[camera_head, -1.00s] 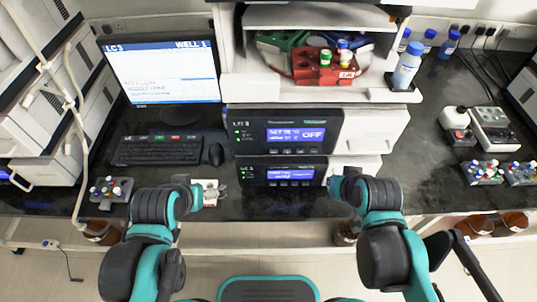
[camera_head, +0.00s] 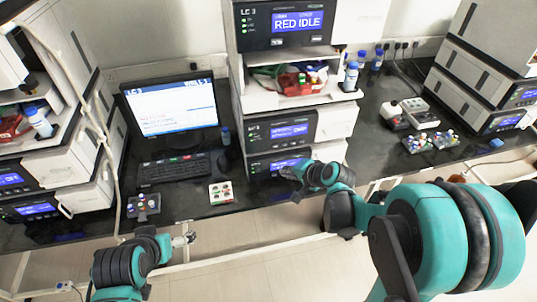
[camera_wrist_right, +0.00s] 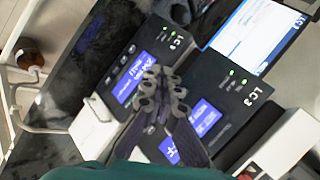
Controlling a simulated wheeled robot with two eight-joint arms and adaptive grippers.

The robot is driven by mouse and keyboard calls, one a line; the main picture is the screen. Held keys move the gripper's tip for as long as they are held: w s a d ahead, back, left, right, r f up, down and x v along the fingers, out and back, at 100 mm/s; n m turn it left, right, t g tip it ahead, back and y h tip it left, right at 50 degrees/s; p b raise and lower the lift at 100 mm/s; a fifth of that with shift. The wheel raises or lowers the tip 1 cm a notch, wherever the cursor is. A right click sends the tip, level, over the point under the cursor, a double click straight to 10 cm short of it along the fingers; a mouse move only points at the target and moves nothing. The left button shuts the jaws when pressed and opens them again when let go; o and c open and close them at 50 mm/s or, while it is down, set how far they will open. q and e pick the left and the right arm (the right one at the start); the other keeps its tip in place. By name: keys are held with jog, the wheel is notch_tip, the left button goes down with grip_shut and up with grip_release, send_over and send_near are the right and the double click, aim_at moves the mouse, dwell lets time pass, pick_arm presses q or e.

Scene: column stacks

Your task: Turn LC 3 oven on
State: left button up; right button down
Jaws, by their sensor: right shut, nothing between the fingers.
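The LC 3 oven (camera_head: 255,136) is the dark module in the middle of the central stack, with a lit blue display (camera_head: 290,131) too small to read. In the right wrist view the oven (camera_wrist_right: 238,82) fills the right side, its display (camera_wrist_right: 203,117) partly covered by my fingers. My right gripper (camera_head: 290,173) is shut and empty in front of the lower module (camera_head: 256,167). In the wrist view my right gripper (camera_wrist_right: 157,76) points up between the two displays; contact cannot be told. My left gripper (camera_head: 188,239) is low, away from the stack; its jaws are unclear.
A top module (camera_head: 258,24) reads RED IDLE. A monitor (camera_head: 172,108), keyboard (camera_head: 172,169) and small vial rack (camera_head: 220,192) are left of the stack. Another vial rack (camera_head: 417,143) stands right. A second stack stands at far left. Bench (camera_head: 372,150) right of the stack is partly clear.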

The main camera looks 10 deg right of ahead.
aim_at(275, 146)
jog(key=shift+f, duration=0.15)
jog(key=shift+w, duration=0.1)
jog(key=w, duration=0.8)
jog(key=shift+w+a, duration=0.2)
jog(key=shift+w, duration=0.15)
jog(key=shift+w, duration=0.1)
dwell(1.3)
jog(key=shift+w, duration=0.3)
